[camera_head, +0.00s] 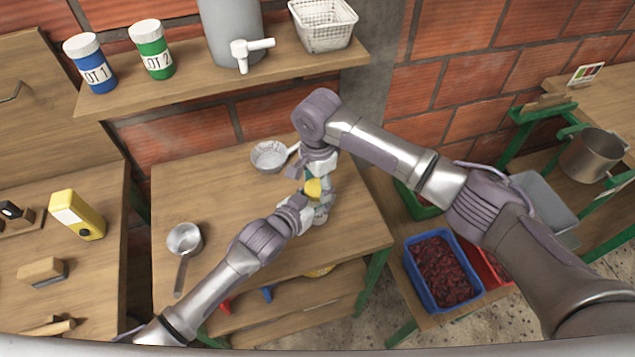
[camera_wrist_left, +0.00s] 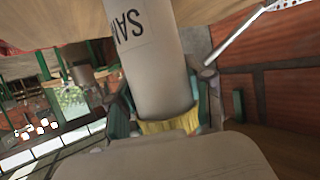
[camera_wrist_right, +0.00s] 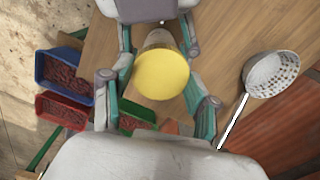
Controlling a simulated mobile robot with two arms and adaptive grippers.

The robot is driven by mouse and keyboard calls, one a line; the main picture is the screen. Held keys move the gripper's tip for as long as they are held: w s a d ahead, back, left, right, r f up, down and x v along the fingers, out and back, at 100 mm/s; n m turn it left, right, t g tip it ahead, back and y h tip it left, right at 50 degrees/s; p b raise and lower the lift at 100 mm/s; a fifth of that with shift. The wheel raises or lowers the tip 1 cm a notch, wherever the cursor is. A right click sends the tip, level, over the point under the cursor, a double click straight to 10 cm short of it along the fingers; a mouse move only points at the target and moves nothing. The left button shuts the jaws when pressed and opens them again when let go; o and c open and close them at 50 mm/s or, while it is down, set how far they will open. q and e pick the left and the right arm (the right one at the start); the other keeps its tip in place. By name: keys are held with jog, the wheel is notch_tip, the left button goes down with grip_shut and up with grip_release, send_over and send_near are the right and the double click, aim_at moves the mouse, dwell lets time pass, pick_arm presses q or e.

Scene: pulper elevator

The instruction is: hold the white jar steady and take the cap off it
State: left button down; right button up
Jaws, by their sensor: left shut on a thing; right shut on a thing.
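The white jar (camera_head: 321,217) stands on the wooden table, mostly hidden by my grippers. Its pale body with dark letters fills the middle of the left wrist view (camera_wrist_left: 150,45). The yellow cap (camera_head: 313,188) is at the jar's top; it shows as a round disc in the right wrist view (camera_wrist_right: 162,75) and partly in the left wrist view (camera_wrist_left: 172,124). My left gripper (camera_head: 306,212) is shut on the jar from the side. My right gripper (camera_wrist_right: 158,88) is above, shut on the cap with a finger on either side. I cannot tell whether the cap is loose.
A perforated ladle (camera_head: 268,156) lies behind the grippers, and a saucepan (camera_head: 185,240) is at the table's left. A shelf above (camera_head: 215,80) holds pots and a tank. Blue (camera_head: 442,270) and red crates of dark fruit stand lower right. The table's front middle is clear.

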jog(key=n, duration=0.6)
jog(key=shift+n, duration=0.4)
jog(key=n, duration=1.9)
jog(key=shift+r+n, duration=0.1)
jog(key=shift+n, duration=0.2)
jog(key=n, duration=0.6)
jog(key=shift+n, duration=0.3)
jog(key=n, duration=0.8)
jog(key=shift+n, duration=0.4)
jog(key=n, duration=0.4)
jog(key=shift+n, duration=0.3)
